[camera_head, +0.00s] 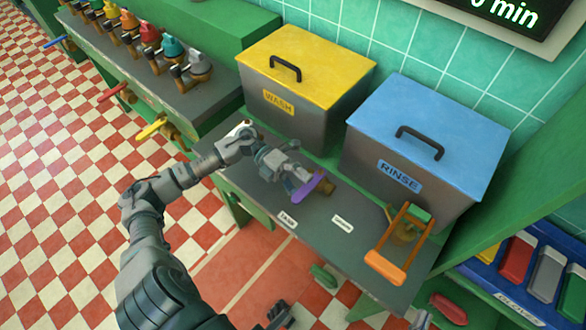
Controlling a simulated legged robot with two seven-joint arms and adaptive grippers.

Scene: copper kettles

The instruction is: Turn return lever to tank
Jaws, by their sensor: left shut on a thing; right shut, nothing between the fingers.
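A purple lever (308,188) sits on a brass fitting (326,188) on the grey counter (318,262). My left gripper (296,178) is at the purple lever and shut on it. The fingers hide part of the lever. A white label (287,220), which seems to read TANK, lies in front of the lever, a little to the left. A second white label (342,224) to its right is too small to read. My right gripper (277,316) is at the bottom edge, partly cut off, shut and empty, away from the lever.
Behind the lever stand a yellow-lidded WASH tank (305,75) and a blue-lidded RINSE tank (428,130). Several coloured taps (150,38) line the left bench. A blue tray (510,292) is at lower right.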

